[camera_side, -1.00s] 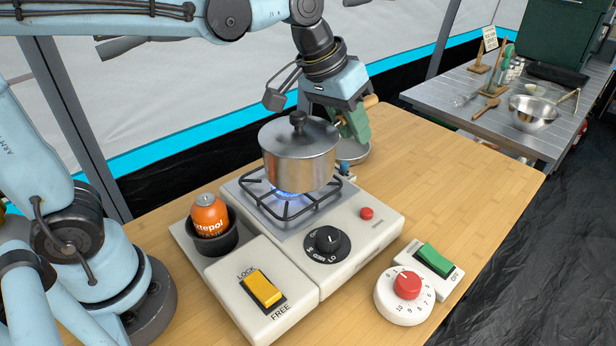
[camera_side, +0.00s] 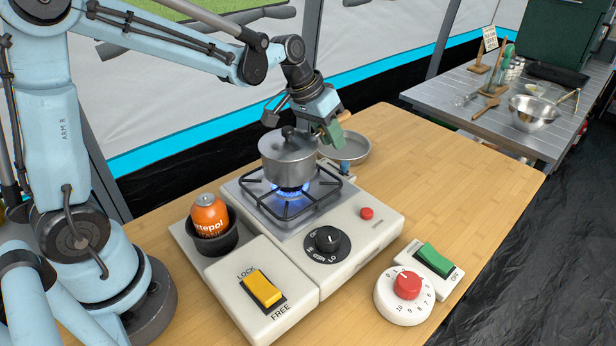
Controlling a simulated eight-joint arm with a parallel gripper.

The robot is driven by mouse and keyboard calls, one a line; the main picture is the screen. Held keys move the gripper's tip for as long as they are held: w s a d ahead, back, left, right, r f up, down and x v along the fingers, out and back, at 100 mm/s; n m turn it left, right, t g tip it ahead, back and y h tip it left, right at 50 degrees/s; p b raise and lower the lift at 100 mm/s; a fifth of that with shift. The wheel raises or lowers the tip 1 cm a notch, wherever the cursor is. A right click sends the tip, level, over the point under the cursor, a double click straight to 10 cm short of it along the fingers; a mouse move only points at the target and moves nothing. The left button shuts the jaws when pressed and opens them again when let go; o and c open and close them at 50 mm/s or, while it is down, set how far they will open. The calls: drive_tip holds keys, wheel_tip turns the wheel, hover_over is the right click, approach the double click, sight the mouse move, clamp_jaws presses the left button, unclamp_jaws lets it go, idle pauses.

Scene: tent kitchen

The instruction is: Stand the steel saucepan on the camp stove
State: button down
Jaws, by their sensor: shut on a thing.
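The steel saucepan (camera_side: 287,160), lidded with a black knob, is at the camp stove's (camera_side: 345,262) black grate, over its back part. Blue flame shows below the pan's base. I cannot tell if the base touches the grate or hangs just above it. The pan looks level. My gripper (camera_side: 331,134), with green fingers, is at the pan's right rear side and shut on its handle. A wooden end of the handle (camera_side: 344,116) shows past the fingers; the rest is hidden.
A round metal dish (camera_side: 350,150) lies close behind the stove. An orange gas canister (camera_side: 209,215) sits in a black holder left of the grate. A yellow switch (camera_side: 263,290), green switch (camera_side: 436,258) and red-knobbed timer (camera_side: 404,295) stand in front. The table's right side is clear.

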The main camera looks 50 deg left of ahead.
drive_tip(key=shift+f, duration=0.95)
drive_tip(key=shift+f, duration=0.1)
drive_tip(key=c, duration=0.9)
unclamp_jaws()
drive_tip(key=shift+c, duration=0.2)
drive_tip(key=v, duration=1.2)
drive_tip(key=x, duration=1.2)
